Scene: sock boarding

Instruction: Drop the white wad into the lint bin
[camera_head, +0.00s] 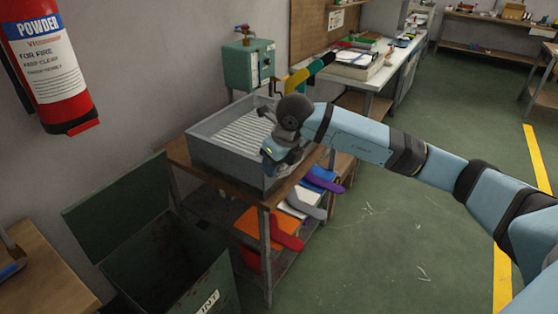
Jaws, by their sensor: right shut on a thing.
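My right gripper (277,156) is at the right end of a grey tray (215,156), low by its rim. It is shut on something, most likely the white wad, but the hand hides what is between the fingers. I cannot make out any white wad elsewhere. The lint bin (208,300) is a dark green box on the floor at the lower left, with part of its label showing. Its lid (120,205) stands open at the back left. The bin is to the left of and below my right gripper, well apart from it. My left gripper is not in view.
The tray stands on a wooden rack (267,240) with coloured flat pieces on its lower shelf. A teal box (250,66) and a yellow and dark form (300,78) are behind it. A fire extinguisher (47,65) hangs at the upper left. Green floor is free at the right.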

